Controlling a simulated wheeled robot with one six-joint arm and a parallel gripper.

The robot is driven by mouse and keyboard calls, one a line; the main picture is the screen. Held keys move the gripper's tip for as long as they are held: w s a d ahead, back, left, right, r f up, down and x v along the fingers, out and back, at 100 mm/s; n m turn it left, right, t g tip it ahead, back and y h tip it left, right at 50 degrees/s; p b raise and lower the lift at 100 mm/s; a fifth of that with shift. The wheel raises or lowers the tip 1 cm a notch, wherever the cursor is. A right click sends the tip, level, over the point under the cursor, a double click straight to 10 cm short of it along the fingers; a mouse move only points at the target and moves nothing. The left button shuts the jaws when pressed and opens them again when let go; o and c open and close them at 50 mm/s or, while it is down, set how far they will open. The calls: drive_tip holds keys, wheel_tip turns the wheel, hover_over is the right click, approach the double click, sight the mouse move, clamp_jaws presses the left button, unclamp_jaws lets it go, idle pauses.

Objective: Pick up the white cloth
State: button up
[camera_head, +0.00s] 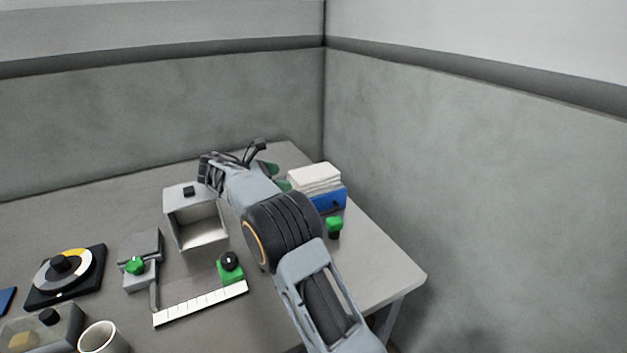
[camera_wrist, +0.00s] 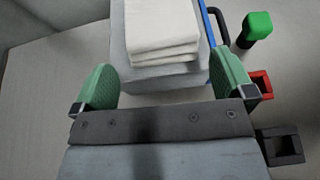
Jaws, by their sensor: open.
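The white cloth (camera_head: 315,178) is a folded stack lying on top of a blue and grey block at the right rear of the table. It also shows in the wrist view (camera_wrist: 161,27), at top centre. My gripper (camera_wrist: 164,86) is open, with its two green fingers spread on either side of the front of the grey block (camera_wrist: 165,78). No cloth is between the fingertips; the cloth lies just beyond them. In the head view my gripper (camera_head: 277,177) is partly hidden behind my arm, left of the cloth.
A green-topped bottle (camera_head: 334,227) stands in front of the block, near the table's right edge. An open grey box (camera_head: 181,216), a green-knobbed ruler fixture (camera_head: 201,303), a round dial (camera_head: 63,272) and a cup (camera_head: 102,338) stand to the left. Walls rise behind and right.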

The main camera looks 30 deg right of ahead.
sight(289, 178)
drive_tip(key=shift+b+x, duration=0.4)
drive_tip(key=shift+x, duration=2.5)
drive_tip(key=shift+c, duration=0.4)
drive_tip(key=shift+r, duration=0.1)
drive_tip(key=c, duration=0.5)
drive_tip(key=shift+r, duration=0.1)
